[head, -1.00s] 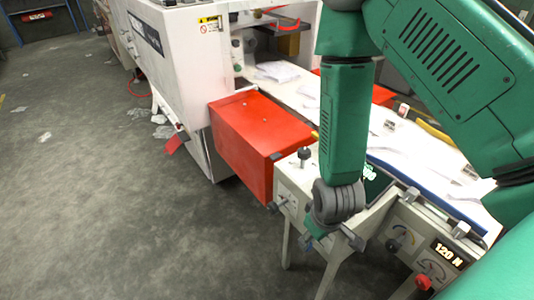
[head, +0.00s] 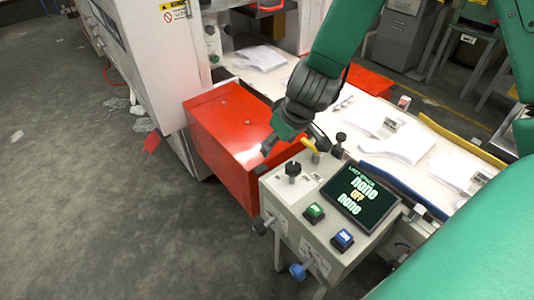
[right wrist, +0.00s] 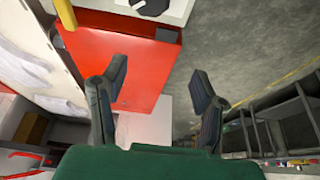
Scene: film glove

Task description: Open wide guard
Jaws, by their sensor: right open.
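A red box-shaped guard (head: 228,112) sits at the side of the white machine, beyond the control box. Its red surface also fills the upper left of the right wrist view (right wrist: 110,50). My right gripper (head: 285,145) is over the near right corner of the red guard, beside the control box. In the right wrist view its two fingers are apart, with nothing held between them (right wrist: 160,95). The near edge of the red guard shows close to the left finger; I cannot tell whether they touch. My left gripper is not in view.
A yellow lever (head: 309,143) stands near the gripper. White film pieces (head: 408,142) lie on the belt. Floor at left is mostly clear.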

